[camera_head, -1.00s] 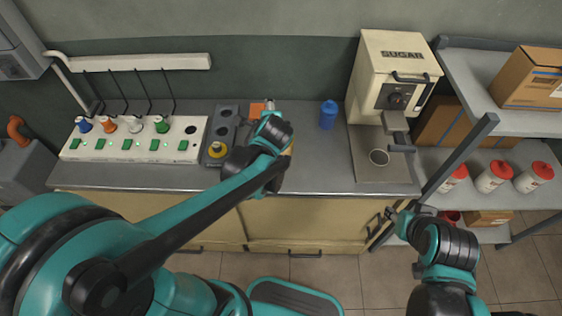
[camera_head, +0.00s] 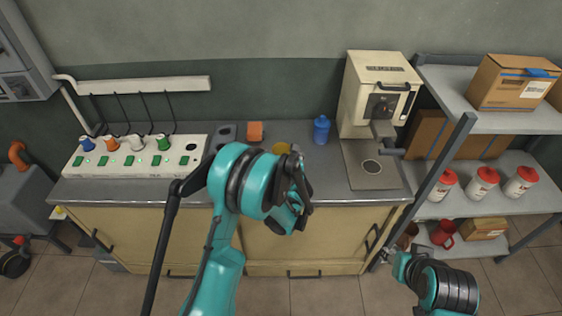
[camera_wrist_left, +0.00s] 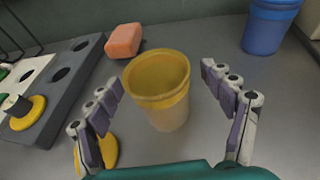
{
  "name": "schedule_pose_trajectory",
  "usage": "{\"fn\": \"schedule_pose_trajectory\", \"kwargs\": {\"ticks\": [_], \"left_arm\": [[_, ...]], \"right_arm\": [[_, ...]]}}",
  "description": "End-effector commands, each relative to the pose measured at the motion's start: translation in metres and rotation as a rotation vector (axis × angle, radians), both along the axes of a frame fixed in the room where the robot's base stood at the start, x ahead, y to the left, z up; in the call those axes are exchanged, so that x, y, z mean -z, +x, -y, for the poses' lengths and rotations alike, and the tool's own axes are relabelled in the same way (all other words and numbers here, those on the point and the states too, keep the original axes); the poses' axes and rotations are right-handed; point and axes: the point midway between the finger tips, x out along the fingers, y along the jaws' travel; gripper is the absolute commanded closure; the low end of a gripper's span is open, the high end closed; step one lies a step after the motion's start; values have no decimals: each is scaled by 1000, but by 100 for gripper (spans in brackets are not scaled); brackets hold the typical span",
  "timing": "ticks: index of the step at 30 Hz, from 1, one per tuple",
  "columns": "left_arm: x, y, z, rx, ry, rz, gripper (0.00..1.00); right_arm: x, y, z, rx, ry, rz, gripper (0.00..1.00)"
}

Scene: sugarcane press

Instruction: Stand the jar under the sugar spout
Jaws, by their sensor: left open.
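The jar (camera_wrist_left: 165,112), open-topped with a yellow upper part and paler lower part, stands upright on the counter. In the head view its yellow top (camera_head: 282,148) shows, partly hidden by my left arm. My left gripper (camera_wrist_left: 160,79) is open, its fingers either side of the jar in the wrist view, with gaps to both. It also shows in the head view (camera_head: 297,172). The cream sugar machine (camera_head: 364,88) stands at the right. Its grey spout (camera_head: 383,129) hangs above a plate (camera_head: 386,180) with a round spot. My right gripper (camera_head: 384,258) is low before the cabinet; its jaws are unclear.
A blue cup (camera_head: 321,130) stands between the jar and machine. An orange block (camera_head: 255,131) and a dark rack with holes (camera_wrist_left: 75,75) are left of the jar. A yellow disc (camera_wrist_left: 108,152) lies near the left finger. Shelves (camera_head: 480,120) stand right.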

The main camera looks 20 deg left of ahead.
Motion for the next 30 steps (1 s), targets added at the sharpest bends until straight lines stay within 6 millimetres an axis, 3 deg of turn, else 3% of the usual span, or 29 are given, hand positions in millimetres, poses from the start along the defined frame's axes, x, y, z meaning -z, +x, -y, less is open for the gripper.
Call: {"fn": "schedule_pose_trajectory", "kwargs": {"ticks": [9,16,17,24,30], "left_arm": [[21,34,-20,-1,-3,1,18],[20,38,-21,0,-3,1,18],[20,38,-21,0,-3,1,21],[20,38,-21,0,-3,1,84],[20,37,-21,0,-3,1,90]], "right_arm": [[21,0,0,0,0,0,60],[20,0,0,0,0,0,60],[20,0,0,0,0,0,60],[20,0,0,0,0,0,60],[20,0,0,0,0,0,60]]}}
